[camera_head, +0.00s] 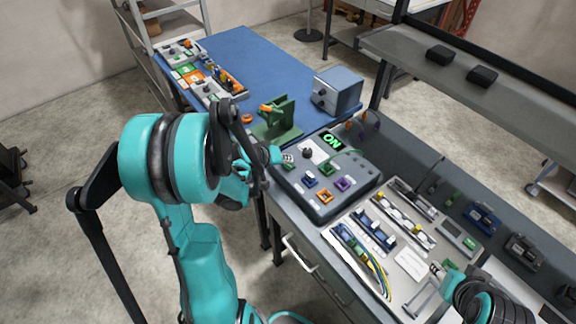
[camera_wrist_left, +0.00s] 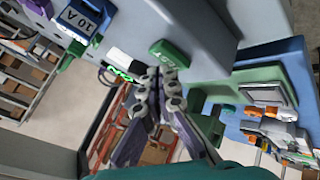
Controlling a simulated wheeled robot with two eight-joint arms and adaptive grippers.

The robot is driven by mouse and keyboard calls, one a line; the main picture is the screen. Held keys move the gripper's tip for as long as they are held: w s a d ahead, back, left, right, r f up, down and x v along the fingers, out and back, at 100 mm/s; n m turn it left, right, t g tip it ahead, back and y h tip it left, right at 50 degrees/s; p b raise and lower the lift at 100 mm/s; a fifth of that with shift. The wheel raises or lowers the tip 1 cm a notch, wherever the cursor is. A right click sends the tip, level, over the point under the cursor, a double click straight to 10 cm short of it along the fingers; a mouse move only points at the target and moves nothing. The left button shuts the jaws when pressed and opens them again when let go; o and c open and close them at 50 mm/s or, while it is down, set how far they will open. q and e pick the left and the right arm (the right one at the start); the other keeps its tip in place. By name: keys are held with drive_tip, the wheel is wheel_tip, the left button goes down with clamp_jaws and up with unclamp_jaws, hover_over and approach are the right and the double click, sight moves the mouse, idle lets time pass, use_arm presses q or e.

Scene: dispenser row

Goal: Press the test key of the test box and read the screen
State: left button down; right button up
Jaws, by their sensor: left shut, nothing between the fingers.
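The test box (camera_head: 360,181) is a grey case on the bench with several coloured modules on its top. Its dark screen (camera_head: 333,141) is lit with green characters that look like "ON". The screen also shows edge-on in the left wrist view (camera_wrist_left: 121,74). The green test key (camera_wrist_left: 170,52) has white lettering. My left gripper (camera_head: 286,158) is shut and empty at the box's near left edge. In the left wrist view its fingertips (camera_wrist_left: 164,74) are right by the key; I cannot tell whether they touch. My right gripper (camera_head: 436,270) is at lower right, jaw state unclear.
A green stand (camera_head: 279,122) and a grey-blue box (camera_head: 338,92) stand behind the test box. A tray with wires (camera_head: 357,262) and other parts lies to its right. A raised shelf (camera_head: 420,60) runs along the back. The blue table (camera_head: 245,55) has clear room at its far end.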

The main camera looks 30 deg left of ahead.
sight(286, 166)
use_arm(q)
drive_tip(key=shift+f+b, duration=0.5)
idle(0.8)
drive_tip(key=shift+r, duration=0.1)
drive_tip(key=shift+r+p, duration=0.65)
drive_tip(key=shift+r, duration=0.15)
wheel_tip(286, 166, up, 5)
drive_tip(key=p, duration=0.4)
idle(0.4)
idle(0.4)
